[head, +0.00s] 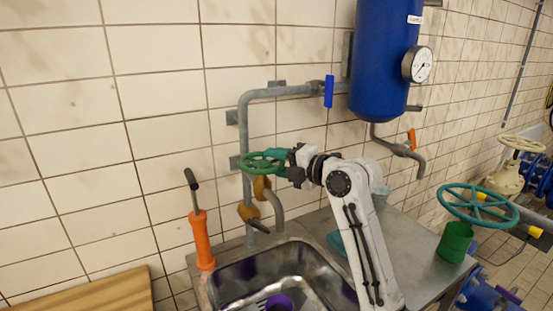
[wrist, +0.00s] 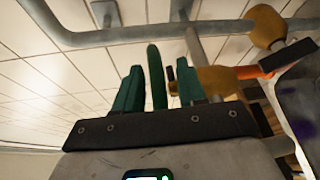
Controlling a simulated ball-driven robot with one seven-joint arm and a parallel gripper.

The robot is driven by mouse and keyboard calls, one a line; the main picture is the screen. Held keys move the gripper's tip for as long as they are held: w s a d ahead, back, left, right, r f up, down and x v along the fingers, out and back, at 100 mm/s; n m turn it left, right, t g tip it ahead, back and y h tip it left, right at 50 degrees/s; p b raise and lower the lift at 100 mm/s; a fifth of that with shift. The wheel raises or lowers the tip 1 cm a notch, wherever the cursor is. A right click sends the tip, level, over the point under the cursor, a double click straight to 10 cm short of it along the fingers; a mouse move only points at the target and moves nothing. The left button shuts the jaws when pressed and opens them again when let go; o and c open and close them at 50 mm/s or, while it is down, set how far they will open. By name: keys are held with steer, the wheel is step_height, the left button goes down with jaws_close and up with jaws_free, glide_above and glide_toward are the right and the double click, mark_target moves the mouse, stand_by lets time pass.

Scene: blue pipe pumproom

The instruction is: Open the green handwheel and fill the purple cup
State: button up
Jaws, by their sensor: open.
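The green handwheel (head: 258,163) sits on the grey wall pipe above the sink, beside yellow-brown valve fittings. My gripper (head: 277,163) reaches its right side from the right. In the wrist view the handwheel's rim (wrist: 156,78) stands edge-on between the two dark green fingers of my gripper (wrist: 160,72). The fingers are open, with gaps visible on both sides of the rim. The purple cup (head: 279,303) is in the sink, partly cut off by the lower picture edge. Its contents cannot be told.
The steel sink (head: 235,270) is below the spout (head: 276,210). An orange hand pump (head: 203,240) stands at its left. A blue tank (head: 380,60) hangs above right. A green cup (head: 454,242) and a teal handwheel (head: 478,204) are at the right.

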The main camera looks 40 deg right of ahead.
steer(key=shift+w, duration=0.15)
steer(key=shift+c, duration=0.2)
jaws_close()
steer(key=shift+f, duration=0.1)
steer(key=shift+s+a+f+m+g+h+b, duration=0.1)
steer(key=shift+s+a+m+g+h+b, duration=0.1)
steer(key=shift+m+h, duration=0.85)
steer(key=shift+s+a+r+m+g+h+b, duration=0.15)
steer(key=shift+m+h, duration=0.45)
steer(key=shift+h, duration=0.75)
steer(key=shift+s+a+f+m+g+h+b, duration=0.15)
steer(key=shift+s+m+h+b, duration=0.1)
steer(key=shift+m+h, duration=0.8)
steer(key=shift+o, duration=0.2)
jaws_free()
steer(key=shift+a, duration=0.1)
